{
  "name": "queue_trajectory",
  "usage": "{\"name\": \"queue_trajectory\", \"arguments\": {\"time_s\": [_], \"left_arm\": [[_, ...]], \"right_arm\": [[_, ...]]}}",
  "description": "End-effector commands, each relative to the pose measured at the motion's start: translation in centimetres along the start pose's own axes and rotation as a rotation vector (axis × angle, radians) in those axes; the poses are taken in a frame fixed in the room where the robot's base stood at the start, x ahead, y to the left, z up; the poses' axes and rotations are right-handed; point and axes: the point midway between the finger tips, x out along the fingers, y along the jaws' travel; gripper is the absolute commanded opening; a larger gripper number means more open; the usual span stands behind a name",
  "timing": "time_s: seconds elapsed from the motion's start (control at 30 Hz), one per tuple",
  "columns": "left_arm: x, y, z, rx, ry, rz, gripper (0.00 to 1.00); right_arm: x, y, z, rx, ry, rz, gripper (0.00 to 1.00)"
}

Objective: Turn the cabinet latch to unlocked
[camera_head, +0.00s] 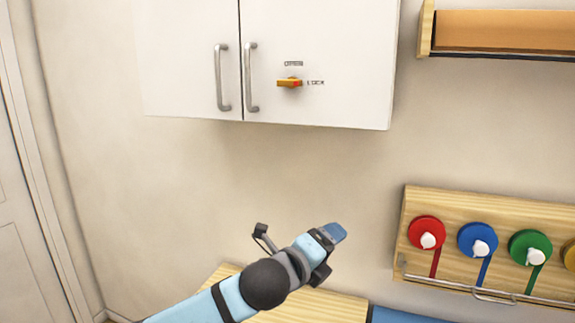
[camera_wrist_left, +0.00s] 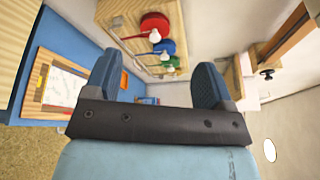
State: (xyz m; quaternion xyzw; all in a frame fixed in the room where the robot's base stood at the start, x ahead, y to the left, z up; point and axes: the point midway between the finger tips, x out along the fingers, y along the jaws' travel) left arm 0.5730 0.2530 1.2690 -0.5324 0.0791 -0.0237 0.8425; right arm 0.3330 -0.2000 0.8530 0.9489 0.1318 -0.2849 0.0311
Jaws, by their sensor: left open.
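The white wall cabinet (camera_head: 340,40) has two doors with grey bar handles, and both doors are closed. My right gripper is in neither view.
A wooden wall rack (camera_head: 460,210) at the right carries red, blue, green and yellow round pieces, with a metal rail below. A wooden shelf (camera_head: 500,32) hangs at the upper right. The wall between my left arm and the cabinet is clear.

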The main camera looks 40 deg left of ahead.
Motion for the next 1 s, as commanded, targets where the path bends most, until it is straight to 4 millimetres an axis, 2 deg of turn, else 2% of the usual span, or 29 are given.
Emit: {"name": "queue_trajectory", "arguments": {"time_s": [0.03,0.2,0.3,0.4,0.53,0.67,0.83,1.0], "left_arm": [[-0.5,-2.5,2.1,0.138,-0.053,-0.038,0.77],[-3.9,-9.9,8.2,0.588,-0.261,-0.075,0.77],[-6.6,-13.2,11.2,0.804,-0.392,-0.060,0.77],[-9.2,-15.5,13.5,0.966,-0.504,-0.027,0.77],[-11.7,-17.3,15.3,1.094,-0.601,0.017,0.77],[-12.6,-18.1,16.1,1.147,-0.641,0.041,0.77],[-11.4,-19.1,17.3,1.154,-0.646,0.048,0.77],[-8.4,-19.9,18.9,1.151,-0.646,0.047,0.77]], "right_arm": [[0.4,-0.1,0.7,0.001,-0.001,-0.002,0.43],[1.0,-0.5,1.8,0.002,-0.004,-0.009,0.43],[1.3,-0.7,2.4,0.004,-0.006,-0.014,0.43],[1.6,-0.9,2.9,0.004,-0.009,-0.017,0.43],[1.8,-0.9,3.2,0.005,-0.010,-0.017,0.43],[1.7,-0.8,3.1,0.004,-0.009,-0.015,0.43],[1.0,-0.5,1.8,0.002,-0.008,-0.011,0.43],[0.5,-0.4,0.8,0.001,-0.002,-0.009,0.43]]}}
